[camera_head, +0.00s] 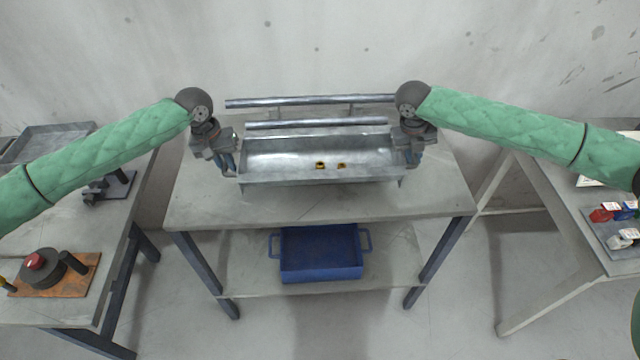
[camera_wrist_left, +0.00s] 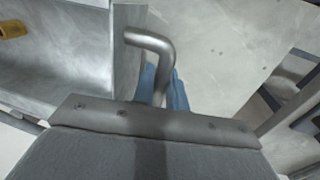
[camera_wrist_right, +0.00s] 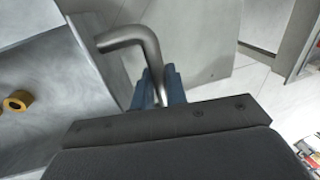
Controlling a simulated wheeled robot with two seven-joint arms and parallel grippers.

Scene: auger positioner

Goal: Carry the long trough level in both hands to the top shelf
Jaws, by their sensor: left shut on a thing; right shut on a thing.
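The long trough (camera_head: 280,160) is a shallow grey metal tray at the rear of the middle table, and it looks about level in the head view. Two small yellow ring-like pieces lie inside it. My left gripper (camera_head: 229,168) is shut on the bent bar handle (camera_wrist_left: 152,45) at the trough's left end. My right gripper (camera_head: 413,160) is shut on the matching handle (camera_wrist_right: 130,38) at the right end. The blue fingertips close around both handles. I cannot tell whether the trough's underside touches the table. One yellow piece (camera_wrist_right: 18,100) shows in the right wrist view.
Two horizontal metal rails (camera_head: 310,101) stand behind the trough. The middle table (camera_head: 320,207) is bare in front. A blue crate (camera_head: 320,254) sits on its lower shelf. A left table holds a red-buttoned device (camera_head: 36,262) and a tray; a right table (camera_head: 560,190) holds small coloured parts.

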